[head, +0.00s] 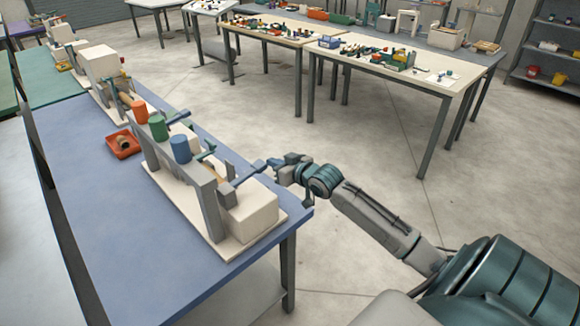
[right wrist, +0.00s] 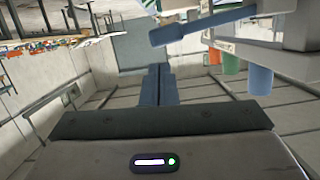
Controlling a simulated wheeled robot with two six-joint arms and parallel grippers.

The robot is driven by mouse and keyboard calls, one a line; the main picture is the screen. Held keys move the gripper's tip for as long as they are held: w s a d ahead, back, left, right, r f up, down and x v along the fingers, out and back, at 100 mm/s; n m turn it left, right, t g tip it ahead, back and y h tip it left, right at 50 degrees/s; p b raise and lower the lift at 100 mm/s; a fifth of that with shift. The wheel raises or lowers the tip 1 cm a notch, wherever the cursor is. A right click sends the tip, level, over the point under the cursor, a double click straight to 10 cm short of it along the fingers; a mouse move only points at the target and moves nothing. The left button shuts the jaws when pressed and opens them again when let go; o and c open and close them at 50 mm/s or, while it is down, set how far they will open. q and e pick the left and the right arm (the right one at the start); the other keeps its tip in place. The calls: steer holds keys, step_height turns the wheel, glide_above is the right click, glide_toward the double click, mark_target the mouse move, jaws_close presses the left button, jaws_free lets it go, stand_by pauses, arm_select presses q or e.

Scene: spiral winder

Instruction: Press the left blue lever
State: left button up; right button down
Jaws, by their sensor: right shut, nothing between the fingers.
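The winder (head: 205,200) is a cream and grey machine on a blue table, with orange, green and blue cylinders on top. A blue lever (head: 249,173) sticks out from its near end toward my right gripper. Another blue lever (head: 179,117) sits farther back, by the green cylinder. My right gripper (head: 272,163) is shut and empty, close to the end of the near lever; contact cannot be told in the head view. In the right wrist view, the shut fingers (right wrist: 158,85) point ahead, with a blue lever (right wrist: 203,27) above and right of them, apart in the picture. My left gripper is not in view.
The blue table (head: 90,200) carries an orange tray (head: 123,145) with a small roll beside the winder. More machines stand farther along the bench row. Cluttered tables (head: 400,66) stand at the back. The floor (head: 385,150) between the benches is clear.

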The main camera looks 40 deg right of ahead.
steer(key=v, duration=0.6)
stand_by(0.9)
